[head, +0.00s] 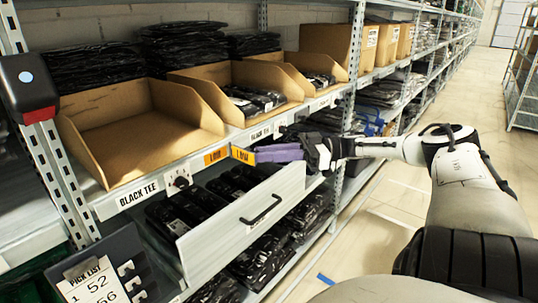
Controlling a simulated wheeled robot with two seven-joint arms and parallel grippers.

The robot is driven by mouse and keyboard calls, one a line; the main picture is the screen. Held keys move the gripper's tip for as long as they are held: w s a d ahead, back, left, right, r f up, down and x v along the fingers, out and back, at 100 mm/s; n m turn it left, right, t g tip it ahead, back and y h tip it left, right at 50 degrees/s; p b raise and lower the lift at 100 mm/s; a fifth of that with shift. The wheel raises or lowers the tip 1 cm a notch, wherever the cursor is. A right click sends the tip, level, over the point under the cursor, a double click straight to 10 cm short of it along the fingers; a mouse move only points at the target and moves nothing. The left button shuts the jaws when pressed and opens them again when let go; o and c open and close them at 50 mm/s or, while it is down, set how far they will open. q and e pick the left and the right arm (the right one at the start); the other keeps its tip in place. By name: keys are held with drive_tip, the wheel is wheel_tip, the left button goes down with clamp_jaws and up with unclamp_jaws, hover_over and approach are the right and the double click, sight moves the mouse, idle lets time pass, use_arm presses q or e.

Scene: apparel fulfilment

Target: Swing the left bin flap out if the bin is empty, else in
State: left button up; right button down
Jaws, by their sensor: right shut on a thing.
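The left bin (135,125) is an open cardboard tray on the shelf, and its bare brown floor shows no garments. An orange LOW flap (216,156) lies along the shelf edge at the bin's front right. Directly beside it, a yellow-orange LOW flap (243,155) stands at a different angle, turned out from the edge. My right gripper (262,154), with purple fingers, comes from the right and is shut on the yellow-orange flap's right side. The fingers hide part of that edge. My left gripper is not in view.
The middle bin (205,84) holds black packets. A drawer with a black handle (262,209) stands open below the flaps, close under my right gripper. A pick list (95,283) is at lower left. The aisle floor (375,218) at right is clear.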

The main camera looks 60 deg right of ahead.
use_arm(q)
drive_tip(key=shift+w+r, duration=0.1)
use_arm(e)
drive_tip(key=shift+w+d+r+m+t+h, duration=0.3)
drive_tip(key=shift+w+d+r+t+h, duration=0.15)
drive_tip(key=shift+w+d+r, duration=0.25)
drive_tip(key=c, duration=2)
unclamp_jaws()
drive_tip(key=o, duration=0.3)
drive_tip(key=shift+w+f, duration=0.25)
drive_tip(key=shift+w, duration=0.1)
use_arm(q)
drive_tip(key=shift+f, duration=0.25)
use_arm(e)
drive_tip(key=shift+o, duration=0.2)
drive_tip(key=shift+s+a, duration=0.1)
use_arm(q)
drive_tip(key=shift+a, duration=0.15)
use_arm(e)
drive_tip(key=v, duration=1)
drive_tip(key=shift+s+f, duration=0.3)
drive_tip(key=shift+f, duration=0.05)
